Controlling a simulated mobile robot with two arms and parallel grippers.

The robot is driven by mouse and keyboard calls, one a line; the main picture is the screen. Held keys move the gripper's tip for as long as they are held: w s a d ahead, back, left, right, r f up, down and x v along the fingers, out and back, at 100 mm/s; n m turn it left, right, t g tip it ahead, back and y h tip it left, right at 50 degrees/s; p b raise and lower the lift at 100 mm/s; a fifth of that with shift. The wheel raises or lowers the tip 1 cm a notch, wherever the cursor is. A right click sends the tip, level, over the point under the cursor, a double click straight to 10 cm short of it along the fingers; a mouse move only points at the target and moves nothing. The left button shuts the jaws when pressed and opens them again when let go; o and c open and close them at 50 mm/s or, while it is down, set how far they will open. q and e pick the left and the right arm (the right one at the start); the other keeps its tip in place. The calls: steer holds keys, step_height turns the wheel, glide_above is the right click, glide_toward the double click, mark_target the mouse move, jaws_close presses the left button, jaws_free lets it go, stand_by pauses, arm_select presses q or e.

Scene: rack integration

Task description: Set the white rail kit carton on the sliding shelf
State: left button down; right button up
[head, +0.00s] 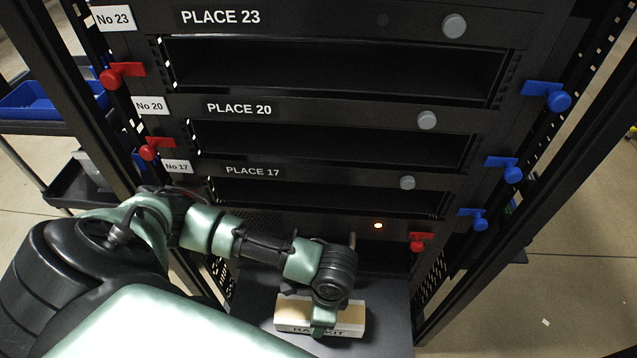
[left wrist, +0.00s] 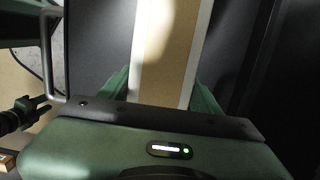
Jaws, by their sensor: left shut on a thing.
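The white rail kit carton (head: 348,316), with a tan top and partly covered lettering on its front, is at the lower middle of the head view. It lies over the dark sliding shelf (head: 390,312); I cannot tell whether it rests on it or is just above. My left gripper (head: 323,322) reaches down from above and is shut on the carton across its middle. In the left wrist view the carton (left wrist: 163,60) is between the two green fingers, with dark surface on both sides.
The black rack rises behind, with open slots marked PLACE 23 (head: 220,17), PLACE 20 (head: 239,109) and PLACE 17 (head: 252,171). Red knobs (head: 113,76) and blue knobs (head: 558,100) stick out at its sides. A cart with a blue bin (head: 35,100) stands at the left.

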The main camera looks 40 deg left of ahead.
arm_select(q)
steer(key=shift+d+f, duration=0.1)
steer(key=shift+c, duration=1.6)
jaws_free()
step_height(320, 180, up, 12)
steer(key=d+p, duration=0.1)
steer(key=shift+w, duration=0.35)
steer(key=shift+d, duration=0.1)
